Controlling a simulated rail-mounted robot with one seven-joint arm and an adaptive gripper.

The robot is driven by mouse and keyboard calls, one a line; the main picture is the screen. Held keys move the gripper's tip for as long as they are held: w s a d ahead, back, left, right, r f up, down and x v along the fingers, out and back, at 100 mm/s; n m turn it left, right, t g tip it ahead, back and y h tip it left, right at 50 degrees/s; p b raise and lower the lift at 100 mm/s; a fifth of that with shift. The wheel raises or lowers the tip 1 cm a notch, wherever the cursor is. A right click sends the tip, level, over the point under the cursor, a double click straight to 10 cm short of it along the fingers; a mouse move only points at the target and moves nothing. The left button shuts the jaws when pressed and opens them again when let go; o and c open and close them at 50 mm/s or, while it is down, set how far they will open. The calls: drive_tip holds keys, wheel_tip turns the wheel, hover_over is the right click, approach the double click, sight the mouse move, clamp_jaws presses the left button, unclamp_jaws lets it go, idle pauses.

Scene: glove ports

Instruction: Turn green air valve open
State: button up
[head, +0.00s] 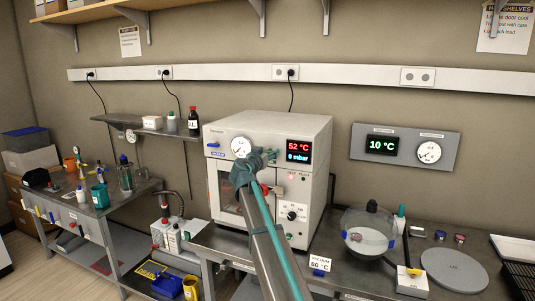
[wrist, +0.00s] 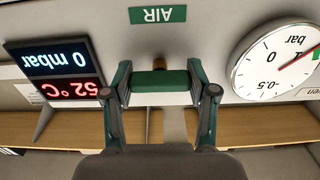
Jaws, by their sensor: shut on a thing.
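The green air valve handle (wrist: 162,82) is a short green bar on a brass-coloured stem in the wrist view, below the green AIR label (wrist: 158,14). My gripper (wrist: 160,76) has one finger at each end of the bar and is shut on it. In the head view my gripper (head: 262,157) is at the upper front of the white vacuum oven (head: 310,130) and hides the valve. The dial gauge (wrist: 277,65) is at the right in the wrist view, and the oven display (wrist: 55,75) at the left reads 0 mbar and 52 °C.
A red handle (head: 275,190) and a black knob (head: 291,215) are on the oven front, below my gripper. A glass desiccator (head: 368,230) stands on the bench to the right. A small shelf (head: 130,122) with bottles is at the left.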

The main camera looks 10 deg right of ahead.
drive_tip(key=shift+n+b, duration=0.4)
drive_tip(key=shift+f+n+b, duration=0.15)
drive_tip(key=shift+n+b, duration=1.05)
drive_tip(key=n+b, duration=0.2)
drive_tip(key=n, duration=0.8)
drive_tip(key=shift+r, duration=0.2)
drive_tip(key=n+p, duration=0.1)
drive_tip(key=n, duration=0.3)
drive_tip(key=shift+n+p, duration=0.35)
drive_tip(key=shift+n, duration=0.05)
drive_tip(key=shift+f, duration=0.1)
drive_tip(key=o, duration=1.2)
drive_tip(key=shift+c, duration=0.2)
